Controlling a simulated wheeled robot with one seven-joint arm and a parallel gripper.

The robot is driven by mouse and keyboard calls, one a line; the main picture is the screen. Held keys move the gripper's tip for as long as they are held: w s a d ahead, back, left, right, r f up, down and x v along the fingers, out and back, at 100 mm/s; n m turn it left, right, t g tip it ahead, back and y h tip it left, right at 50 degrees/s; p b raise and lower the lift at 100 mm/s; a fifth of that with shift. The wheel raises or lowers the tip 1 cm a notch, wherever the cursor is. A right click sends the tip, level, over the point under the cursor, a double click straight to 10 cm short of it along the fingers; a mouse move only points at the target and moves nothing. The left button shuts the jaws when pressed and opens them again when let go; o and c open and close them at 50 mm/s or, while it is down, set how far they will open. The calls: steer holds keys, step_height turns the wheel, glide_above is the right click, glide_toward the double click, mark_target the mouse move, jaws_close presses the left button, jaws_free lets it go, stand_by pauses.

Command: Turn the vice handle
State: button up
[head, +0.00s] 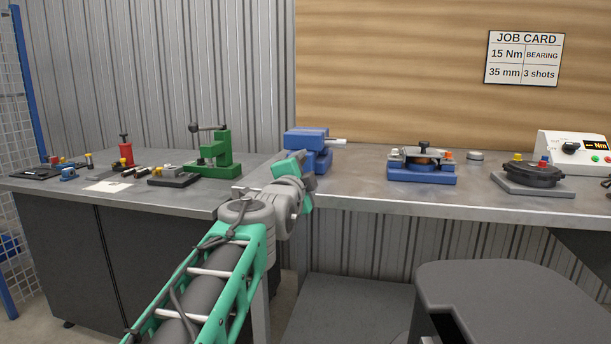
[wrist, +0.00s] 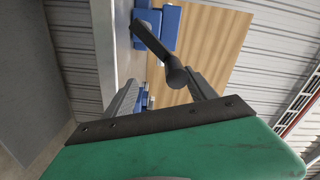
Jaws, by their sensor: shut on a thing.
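The blue vice (head: 305,135) stands at the front edge of the bench, near the middle of the head view. In the wrist view its blue body (wrist: 171,22) is at the top, with the dark vice handle (wrist: 155,44) slanting from it towards my gripper. The handle ends in a round knob between the fingers. My gripper (head: 292,172) is at the near side of the vice in the head view, where my wrist and the vice hide the handle. In the wrist view my gripper (wrist: 165,84) has one finger on each side of the knob and is shut on the handle.
A green press (head: 218,155) and a red tool (head: 126,152) stand on the left bench. A blue fixture (head: 421,174), a dark round fixture (head: 535,176) and a white meter box (head: 570,148) stand to the right. A grey stool-like block (head: 500,290) is at the lower right.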

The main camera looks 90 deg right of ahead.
steer(key=b+v, duration=0.4)
steer(key=v, duration=0.2)
steer(key=shift+w+a+f, duration=0.25)
steer(key=shift+a+f, duration=0.05)
steer(key=shift+a, duration=0.05)
steer(key=shift+b, duration=0.3)
steer(key=p+v, duration=0.1)
steer(key=v, duration=0.7)
steer(key=shift+p, duration=0.3)
steer(key=shift+d+r, duration=0.1)
steer(key=shift+c, duration=0.5)
